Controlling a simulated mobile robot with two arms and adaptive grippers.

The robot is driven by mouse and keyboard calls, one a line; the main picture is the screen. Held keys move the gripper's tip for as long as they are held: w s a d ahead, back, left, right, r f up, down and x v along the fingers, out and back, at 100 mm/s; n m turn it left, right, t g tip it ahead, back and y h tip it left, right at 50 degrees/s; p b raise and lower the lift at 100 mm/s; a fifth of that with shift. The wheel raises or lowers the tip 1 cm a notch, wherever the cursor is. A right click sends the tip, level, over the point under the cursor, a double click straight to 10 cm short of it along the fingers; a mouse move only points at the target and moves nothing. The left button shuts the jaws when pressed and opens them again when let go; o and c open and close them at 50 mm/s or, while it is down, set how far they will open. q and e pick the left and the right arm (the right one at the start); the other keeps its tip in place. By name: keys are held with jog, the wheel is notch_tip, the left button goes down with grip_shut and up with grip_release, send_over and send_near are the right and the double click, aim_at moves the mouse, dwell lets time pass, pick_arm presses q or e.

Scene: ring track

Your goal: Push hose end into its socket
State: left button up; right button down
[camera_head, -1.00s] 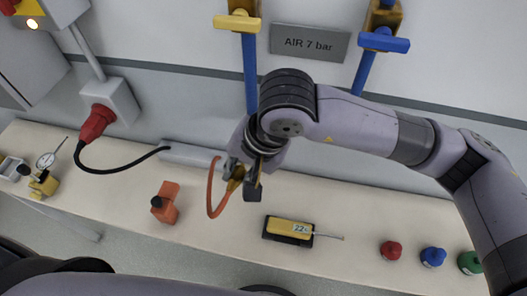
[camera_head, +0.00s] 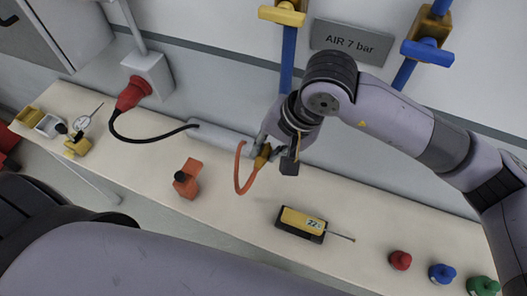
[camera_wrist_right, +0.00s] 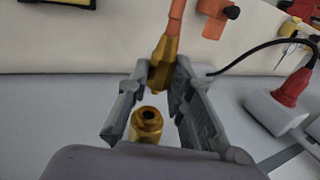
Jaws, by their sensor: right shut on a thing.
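My right gripper (camera_head: 272,151) is shut on the brass hose end (camera_head: 262,157) at the back of the bench, by the wall. The orange hose (camera_head: 238,172) hangs in a loop from it. In the right wrist view the hose end (camera_wrist_right: 162,65) is held between the fingertips of my right gripper (camera_wrist_right: 157,84). A brass socket (camera_wrist_right: 147,120) with a dark round hole shows close by, between the fingers. The hose end and the socket look apart and roughly in line. The socket is hidden in the head view. My left gripper is out of view.
A grey cylinder (camera_head: 208,135) lies at the back of the bench, left of the gripper. An orange block (camera_head: 188,178), a yellow meter (camera_head: 302,222) and red (camera_head: 400,260), blue (camera_head: 441,273) and green (camera_head: 482,286) knobs stand on the bench (camera_head: 225,205). Blue pipes run up the wall.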

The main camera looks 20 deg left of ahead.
jog(key=shift+w+p, duration=0.4)
jog(key=shift+w, duration=1.15)
jog(key=shift+b, duration=0.65)
dwell(0.3)
jog(key=shift+b, duration=0.7)
dwell(0.5)
jog(key=shift+b, duration=0.6)
